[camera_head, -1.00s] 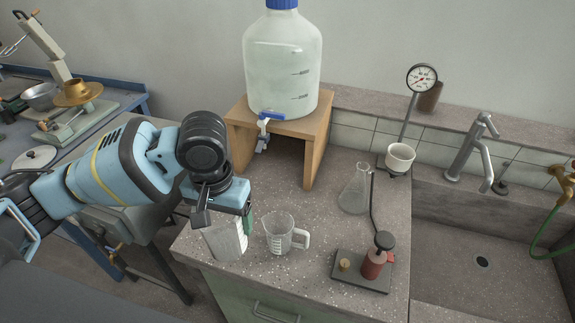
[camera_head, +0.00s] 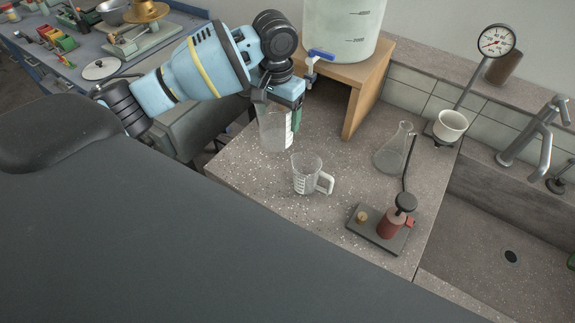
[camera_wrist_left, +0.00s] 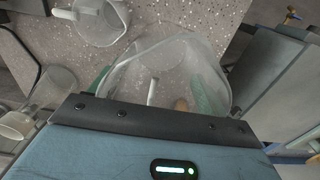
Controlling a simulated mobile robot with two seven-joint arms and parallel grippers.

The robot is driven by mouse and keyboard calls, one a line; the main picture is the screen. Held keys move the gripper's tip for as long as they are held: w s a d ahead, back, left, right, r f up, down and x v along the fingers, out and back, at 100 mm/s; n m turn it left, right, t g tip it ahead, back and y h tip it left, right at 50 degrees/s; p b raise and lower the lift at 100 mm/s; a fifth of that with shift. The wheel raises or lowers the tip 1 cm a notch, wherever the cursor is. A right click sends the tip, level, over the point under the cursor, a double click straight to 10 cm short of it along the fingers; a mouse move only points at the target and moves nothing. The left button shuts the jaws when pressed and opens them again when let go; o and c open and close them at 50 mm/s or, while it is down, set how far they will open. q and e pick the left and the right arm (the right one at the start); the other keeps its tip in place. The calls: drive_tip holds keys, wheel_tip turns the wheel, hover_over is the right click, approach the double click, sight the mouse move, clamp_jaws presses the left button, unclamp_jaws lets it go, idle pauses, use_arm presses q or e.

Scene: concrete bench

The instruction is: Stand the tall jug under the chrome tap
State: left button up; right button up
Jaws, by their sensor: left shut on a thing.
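The tall jug (camera_head: 272,130) is clear and upright, at the left edge of the bench in front of the wooden stand. My left gripper (camera_head: 287,110) is shut on its upper part; the jug also shows close up in the left wrist view (camera_wrist_left: 165,60), with green finger pads beside it. I cannot tell whether its base touches the bench. The chrome tap (camera_head: 541,130) stands at the right, over the sink. The space below the tap spout looks clear. My right gripper is out of view.
A shorter measuring jug with a handle (camera_head: 307,175) stands right of the tall jug. A conical flask (camera_head: 394,150), a red-bodied device on a plate (camera_head: 390,225) and a gauge stand with a white cup (camera_head: 450,126) lie towards the sink (camera_head: 480,240). The wooden stand (camera_head: 362,92) holds a large bottle.

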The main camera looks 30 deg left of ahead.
use_arm(q)
wheel_tip(320, 180, down, 4)
drive_tip(key=shift+f, duration=0.45)
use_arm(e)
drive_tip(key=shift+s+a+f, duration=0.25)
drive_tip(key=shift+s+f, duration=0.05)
use_arm(q)
wheel_tip(320, 180, down, 5)
drive_tip(key=shift+b, duration=0.45)
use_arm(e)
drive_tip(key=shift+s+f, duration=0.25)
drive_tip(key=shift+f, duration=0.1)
use_arm(q)
drive_tip(key=shift+f, duration=0.1)
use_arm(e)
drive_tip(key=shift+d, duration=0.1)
use_arm(q)
drive_tip(key=o, duration=0.7)
drive_tip(key=shift+o, duration=0.2)
